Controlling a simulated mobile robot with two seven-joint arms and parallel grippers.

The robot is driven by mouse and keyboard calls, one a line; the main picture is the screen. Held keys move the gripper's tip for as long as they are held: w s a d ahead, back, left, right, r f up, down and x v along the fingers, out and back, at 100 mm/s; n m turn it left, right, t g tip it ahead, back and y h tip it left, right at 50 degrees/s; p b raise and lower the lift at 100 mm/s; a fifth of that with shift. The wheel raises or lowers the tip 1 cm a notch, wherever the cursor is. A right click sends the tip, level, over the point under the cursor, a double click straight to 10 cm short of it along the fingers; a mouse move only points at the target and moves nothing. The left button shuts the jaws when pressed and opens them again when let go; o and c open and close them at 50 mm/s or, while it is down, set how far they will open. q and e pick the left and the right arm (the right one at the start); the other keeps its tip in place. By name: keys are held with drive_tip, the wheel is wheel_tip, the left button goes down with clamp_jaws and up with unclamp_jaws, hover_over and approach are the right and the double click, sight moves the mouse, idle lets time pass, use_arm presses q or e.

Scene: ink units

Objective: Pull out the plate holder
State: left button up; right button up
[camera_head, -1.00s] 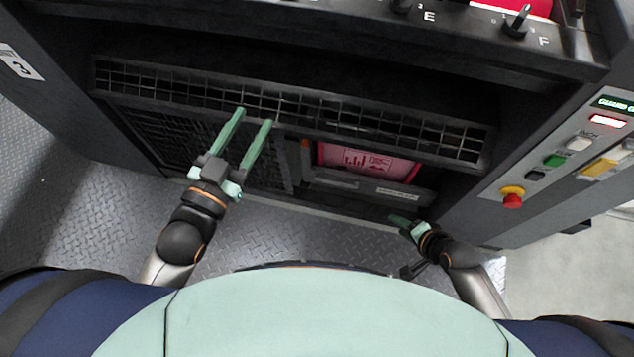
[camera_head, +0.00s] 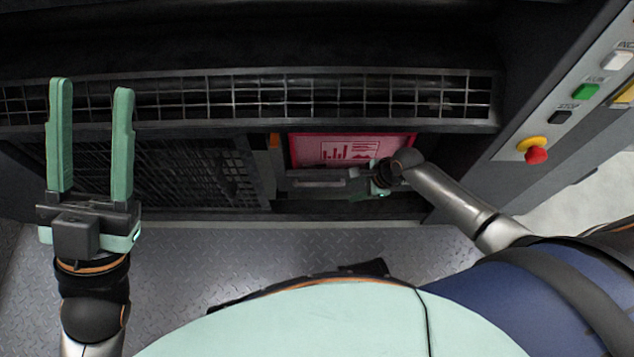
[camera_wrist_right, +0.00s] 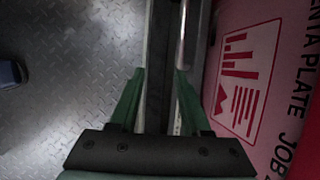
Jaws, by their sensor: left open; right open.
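The plate holder (camera_head: 300,193) is a dark, low unit under the grille, with a pink plate (camera_head: 345,150) showing in it and a handle bar along its front. My right gripper (camera_head: 362,195) is at the right part of its front, partly hidden by my own wrist. In the right wrist view my right gripper (camera_wrist_right: 159,73) is open, with a dark edge and a thin metal bar (camera_wrist_right: 183,30) running up between or just beyond its fingers. Contact cannot be told. The pink plate (camera_wrist_right: 245,85) lies to the right there. My left gripper (camera_head: 92,87) is open and empty at the far left.
A wire grille (camera_head: 250,97) runs across above the holder. A dark mesh panel (camera_head: 175,170) is left of it. A control panel with a red stop button (camera_head: 536,155) stands at right. The treadplate floor (camera_head: 250,255) in front is clear.

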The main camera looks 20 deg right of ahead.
drive_tip(key=b, duration=0.3)
hover_over(316, 184)
drive_tip(key=s+d, duration=0.2)
drive_tip(key=d, duration=0.1)
drive_tip(key=b+x, duration=0.1)
drive_tip(key=x, duration=0.1)
drive_tip(key=b+x, duration=0.1)
drive_tip(key=x, duration=0.1)
drive_tip(key=shift+a+b, duration=0.25)
drive_tip(key=shift+b, duration=0.1)
use_arm(q)
wheel_tip(316, 184, down, 8)
drive_tip(key=d, duration=0.1)
drive_tip(key=shift+w+m+g+b, duration=0.2)
drive_tip(key=shift+m+g+b, duration=0.1)
drive_tip(key=shift+b, duration=0.05)
use_arm(e)
drive_tip(key=shift+w+a+f, duration=0.2)
drive_tip(key=shift+a+f, duration=0.05)
drive_tip(key=shift+f, duration=0.25)
clamp_jaws()
